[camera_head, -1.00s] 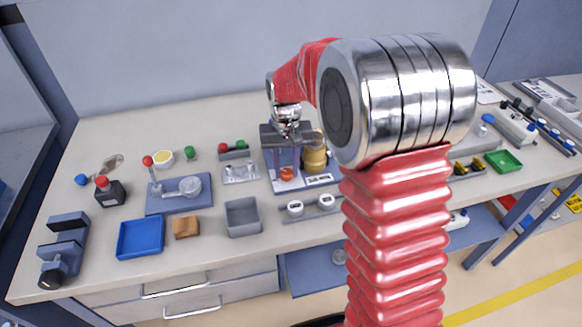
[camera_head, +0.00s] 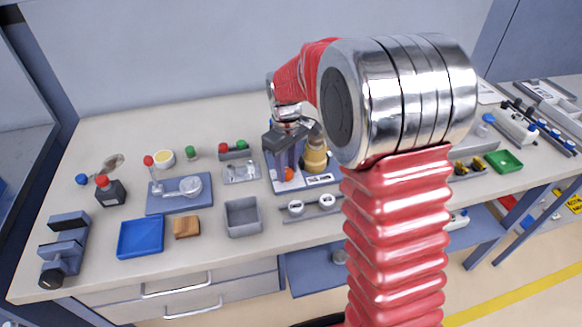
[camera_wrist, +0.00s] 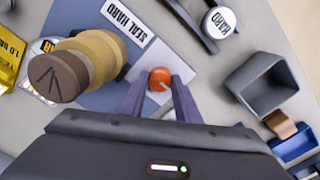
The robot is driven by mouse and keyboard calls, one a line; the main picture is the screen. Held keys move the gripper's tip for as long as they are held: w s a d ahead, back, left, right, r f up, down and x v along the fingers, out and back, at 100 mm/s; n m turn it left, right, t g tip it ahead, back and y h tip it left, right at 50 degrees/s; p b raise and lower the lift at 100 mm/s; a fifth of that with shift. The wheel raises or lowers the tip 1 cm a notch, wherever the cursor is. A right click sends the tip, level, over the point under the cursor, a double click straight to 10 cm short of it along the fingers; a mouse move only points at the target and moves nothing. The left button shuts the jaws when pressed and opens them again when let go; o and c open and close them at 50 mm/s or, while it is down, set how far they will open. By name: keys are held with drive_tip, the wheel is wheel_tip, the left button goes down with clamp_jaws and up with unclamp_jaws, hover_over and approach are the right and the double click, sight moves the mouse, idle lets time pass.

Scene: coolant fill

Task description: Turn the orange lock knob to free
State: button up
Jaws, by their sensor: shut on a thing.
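The orange lock knob (camera_wrist: 160,80) is a small round knob with a pale mark on its top, on a blue-grey plate (camera_wrist: 92,98). It also shows in the head view (camera_head: 288,174), on the front part of the plate. My gripper (camera_wrist: 160,88) points down at it in the wrist view, with one finger on each side of the knob. The fingers are shut on the knob; their very tips are partly hidden. In the head view my gripper (camera_head: 287,160) stands over the plate, turned at an angle.
A brass-coloured cylinder (camera_head: 315,155) stands close to my gripper's right. A grey bin (camera_head: 243,216) and two white dials (camera_head: 311,203) are in front. A blue tray (camera_head: 141,238) is farther left.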

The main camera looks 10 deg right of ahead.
sight(287, 172)
drive_tip(key=shift+s+f, duration=0.2)
drive_tip(key=shift+s, duration=0.05)
drive_tip(key=o, duration=1)
drive_tip(key=shift+w+r, duration=0.1)
drive_tip(key=shift+w, duration=0.05)
drive_tip(key=shift+o, duration=0.2)
drive_tip(key=shift+r, duration=0.1)
wheel_tip(287, 172, up, 14)
drive_tip(key=shift+f, duration=0.2)
